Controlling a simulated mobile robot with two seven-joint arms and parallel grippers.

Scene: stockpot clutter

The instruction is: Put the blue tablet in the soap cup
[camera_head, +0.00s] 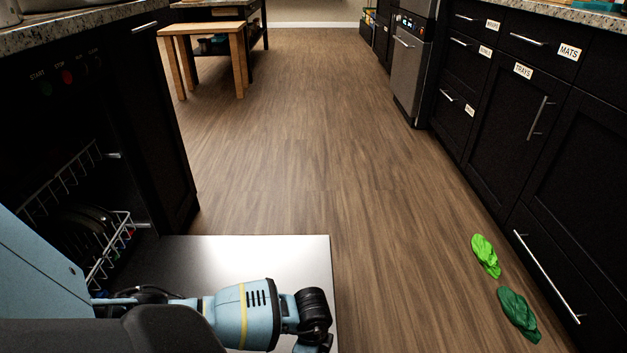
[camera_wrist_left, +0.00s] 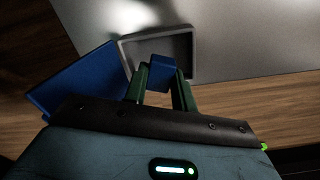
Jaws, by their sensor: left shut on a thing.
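The blue tablet (camera_wrist_left: 161,74) is a small block between the green fingertips of my left gripper (camera_wrist_left: 160,84) in the left wrist view. That gripper is shut on it. The tablet overlaps the near part of the soap cup (camera_wrist_left: 186,45), a grey square recess with a raised rim. I cannot tell whether it touches the cup or hangs above it. A blue flap (camera_wrist_left: 75,80), apparently the cup's lid, stands open at the left. In the head view only my left arm shows over the door; its fingertips, the tablet and the cup are hidden. My right gripper is out of view.
The dishwasher's lowered steel door (camera_head: 300,255) lies below my left arm. A wire rack with dark plates (camera_head: 85,222) is inside at the left. The middle floor is clear.

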